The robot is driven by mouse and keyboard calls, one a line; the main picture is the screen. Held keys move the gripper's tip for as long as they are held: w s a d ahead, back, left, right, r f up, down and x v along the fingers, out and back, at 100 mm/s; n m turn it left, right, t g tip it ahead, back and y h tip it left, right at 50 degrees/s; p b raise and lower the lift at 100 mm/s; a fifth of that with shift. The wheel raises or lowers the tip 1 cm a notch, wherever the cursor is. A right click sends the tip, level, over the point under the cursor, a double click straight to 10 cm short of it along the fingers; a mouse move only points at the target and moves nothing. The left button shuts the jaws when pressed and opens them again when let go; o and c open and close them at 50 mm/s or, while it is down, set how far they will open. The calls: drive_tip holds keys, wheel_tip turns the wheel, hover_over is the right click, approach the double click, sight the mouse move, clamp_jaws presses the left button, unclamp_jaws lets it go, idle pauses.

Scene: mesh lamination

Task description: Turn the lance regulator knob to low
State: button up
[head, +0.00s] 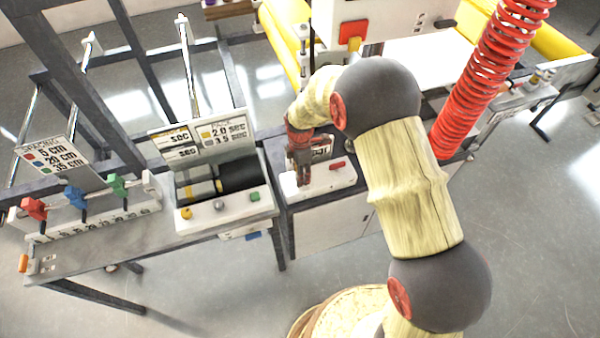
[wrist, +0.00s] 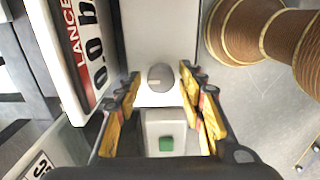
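The lance regulator is a white box (head: 325,181) with a sign in front of my arm in the head view. In the wrist view its grey round knob (wrist: 161,77) has a small pale mark toward its left side. The lance sign (wrist: 84,45) shows "LANCE" and a reading that looks like 0.0. My gripper (wrist: 160,84) is open, its yellow-padded fingers on either side of the knob with gaps visible on both sides. In the head view my gripper (head: 300,172) points down over the box and hides the knob.
A green button (wrist: 166,144) lies on a white surface below the knob in the wrist view. A timer panel (head: 220,212) stands left of the regulator. A red coiled hose (head: 490,75) hangs at the right. Coloured spacing levers (head: 75,195) are farther left.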

drive_tip(key=shift+o, duration=0.3)
wheel_tip(320, 180, up, 12)
idle(0.5)
idle(0.5)
drive_tip(key=s+d+r+m+t+b, duration=0.2)
drive_tip(key=s+d+r+m+b, duration=0.1)
drive_tip(key=s+m, duration=0.4)
drive_tip(key=s+d+r+m+t+b, duration=0.1)
drive_tip(key=s+d+r+m+b, duration=0.2)
drive_tip(key=s+d+r+m, duration=0.3)
drive_tip(key=s+d+r+m+t+b, duration=0.2)
drive_tip(key=s+d+r+m, duration=0.3)
drive_tip(key=s, duration=0.9)
drive_tip(key=shift+s+d+r+m+t+b, duration=0.3)
drive_tip(key=shift+d+m+b, duration=0.3)
drive_tip(key=shift+d+m, duration=0.85)
